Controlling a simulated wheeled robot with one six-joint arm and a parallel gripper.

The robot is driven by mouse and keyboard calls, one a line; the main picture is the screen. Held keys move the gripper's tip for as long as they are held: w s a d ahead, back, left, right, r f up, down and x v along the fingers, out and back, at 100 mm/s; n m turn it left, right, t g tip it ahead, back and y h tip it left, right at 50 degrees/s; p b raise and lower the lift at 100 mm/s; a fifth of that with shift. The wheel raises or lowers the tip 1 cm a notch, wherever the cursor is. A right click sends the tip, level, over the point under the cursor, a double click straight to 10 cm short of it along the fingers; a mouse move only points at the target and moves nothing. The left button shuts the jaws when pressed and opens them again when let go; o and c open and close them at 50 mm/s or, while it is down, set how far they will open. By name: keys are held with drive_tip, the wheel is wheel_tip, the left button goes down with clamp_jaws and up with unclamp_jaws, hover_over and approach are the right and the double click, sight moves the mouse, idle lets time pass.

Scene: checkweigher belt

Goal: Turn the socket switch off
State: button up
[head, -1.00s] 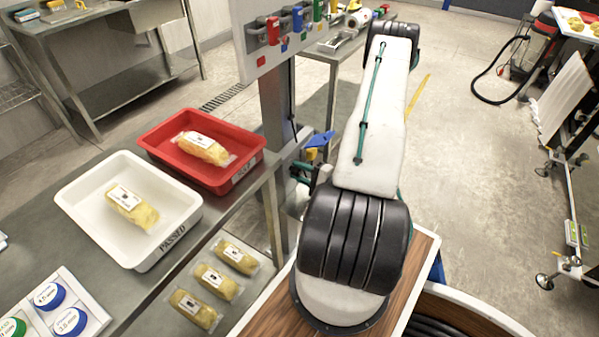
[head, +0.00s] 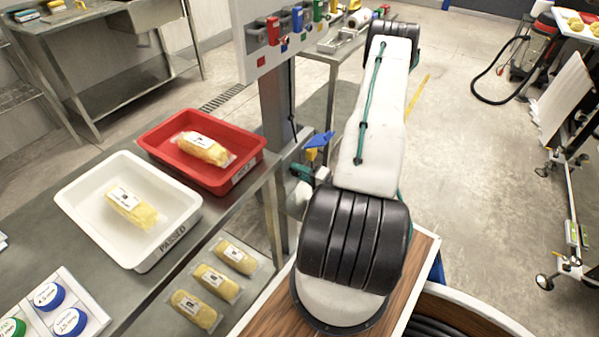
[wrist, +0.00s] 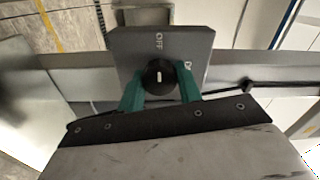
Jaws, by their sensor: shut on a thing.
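The socket switch is a dark grey box (wrist: 195,42) with a round black knob (wrist: 159,85) on its face, seen in the wrist view. The knob carries a short white mark that stands upright in the picture, in line with the word OFF above it. A second label to the right of the knob is partly hidden and I cannot read it fully. My gripper (wrist: 159,88) has teal fingers closed on both sides of the knob. In the head view my arm hides the switch, and only a bit of the teal gripper (head: 301,172) shows beside the post.
A grey post (head: 275,105) carries a white board with coloured padlocks. A blue handle (head: 320,139) sticks out near my gripper. A steel table to the left holds a red tray (head: 163,161), a white tray (head: 72,203) and several wrapped packs. Open floor lies to the right.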

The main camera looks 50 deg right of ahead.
drive_tip(key=shift+a, duration=0.1)
drive_tip(key=o, duration=1)
drive_tip(key=s, duration=0.8)
drive_tip(key=shift+d, duration=0.35)
drive_tip(key=shift+w, duration=0.1)
